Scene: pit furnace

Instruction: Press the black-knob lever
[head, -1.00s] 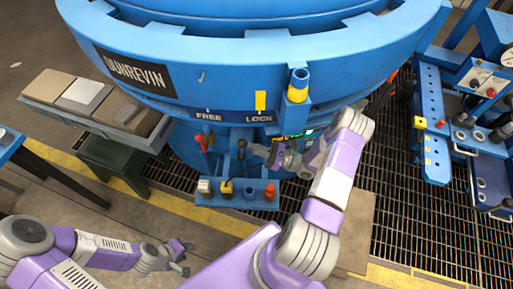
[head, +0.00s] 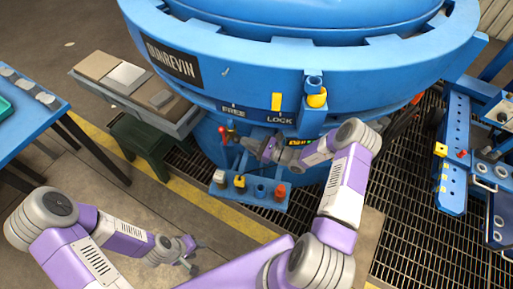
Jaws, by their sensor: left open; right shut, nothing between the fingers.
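The levers stand at the front of the blue furnace (head: 185,95), under the FREE and LOCK labels. The red-knob lever (head: 222,131) shows at the left. The black-knob lever is not clearly visible; my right gripper (head: 242,140) is at its place and covers most of that spot. The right gripper is shut and reaches in from the right, just right of the red knob. I cannot tell whether it touches the black-knob lever. My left gripper (head: 194,252) is open and empty, low over the floor at the front left, away from the levers.
A blue control box (head: 262,203) with white, yellow and red knobs sits below the levers. A blue table (head: 40,125) stands at left, a grey bench (head: 185,122) behind it. A blue rack (head: 452,150) stands at right, beside floor grating.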

